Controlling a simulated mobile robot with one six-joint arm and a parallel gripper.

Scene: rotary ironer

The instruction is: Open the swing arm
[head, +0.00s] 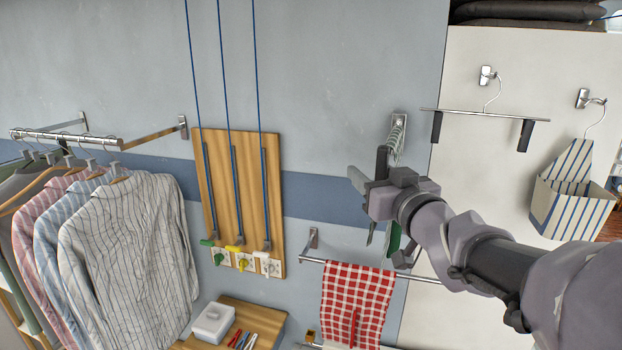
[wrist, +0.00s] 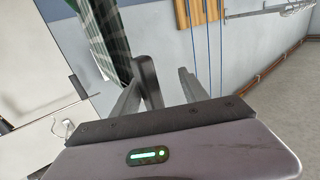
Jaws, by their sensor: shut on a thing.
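A chrome wall bracket (head: 399,118) is fixed to the wall at the right of centre in the head view, with thin pale bars below it. I take this to be the swing arm, folded near the wall; most of it is hidden behind my gripper. Green cloth (head: 393,240) shows below my gripper, and dark green striped cloth (wrist: 104,38) hangs beyond the fingers in the wrist view. My gripper (head: 372,180) is in front of the bracket's lower part. In the wrist view my gripper (wrist: 160,90) is shut on a dark grey rounded piece (wrist: 148,78), seemingly the arm's end.
A red checked towel (head: 357,300) hangs on a rail below. A wooden board (head: 220,165) with blue cords is to the left, beyond it shirts (head: 120,240) on a rail. Hangers (head: 485,112) and a striped bag (head: 570,205) hang on the right panel.

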